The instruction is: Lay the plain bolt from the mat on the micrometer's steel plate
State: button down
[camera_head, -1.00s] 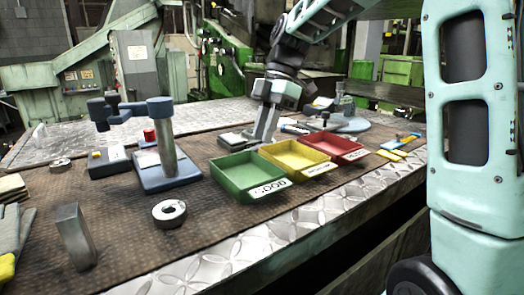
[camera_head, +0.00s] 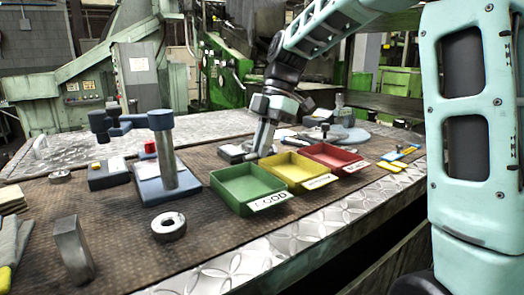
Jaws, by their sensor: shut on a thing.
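My gripper (camera_head: 263,150) points down behind the green and yellow trays, low over the bench. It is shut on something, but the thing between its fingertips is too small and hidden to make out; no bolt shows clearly. A blue stand with a steel column (camera_head: 166,158) is at the left of the gripper, well apart from it. A pale plate (camera_head: 146,169) shows on its blue base, partly behind the column; I cannot tell whether this stand is the micrometer. The brown mat-like bench cover (camera_head: 120,222) runs under these things.
Green (camera_head: 237,189), yellow (camera_head: 288,174) and red (camera_head: 326,157) trays stand in front of my gripper. A steel ring (camera_head: 168,226) and an upright metal block (camera_head: 71,250) are at the front left. A low device (camera_head: 231,153) with a pale top is just left of the gripper.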

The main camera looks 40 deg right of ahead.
notch_tip(320, 180, up, 8)
jog(key=shift+f+p, duration=0.1)
jog(key=shift+p, duration=0.65)
jog(key=m+t, duration=0.1)
jog(key=m, duration=0.2)
jog(key=d+m+t, duration=0.1)
jog(key=m, duration=0.2)
jog(key=d+m+t+h, duration=0.1)
jog(key=m+t, duration=0.1)
jog(key=m, duration=0.2)
jog(key=shift+w+d+r+b, duration=0.15)
jog(key=shift+w+r+b, duration=0.25)
jog(key=w+d+r+m+g+h+b, duration=0.1)
jog(key=w+d+r+m+g+h, duration=0.2)
jog(key=m, duration=1.3)
jog(key=d+r+m+g+h+b, duration=0.15)
jog(key=m+h, duration=0.45)
jog(key=m, duration=1)
jog(key=shift+g, duration=0.45)
jog(key=f, duration=0.3)
jog(key=f+b, duration=0.1)
jog(key=f, duration=0.3)
jog(key=f+b, duration=0.1)
jog(key=f, duration=0.2)
jog(key=shift+w+d+f, duration=0.15)
jog(key=shift+d, duration=0.1)
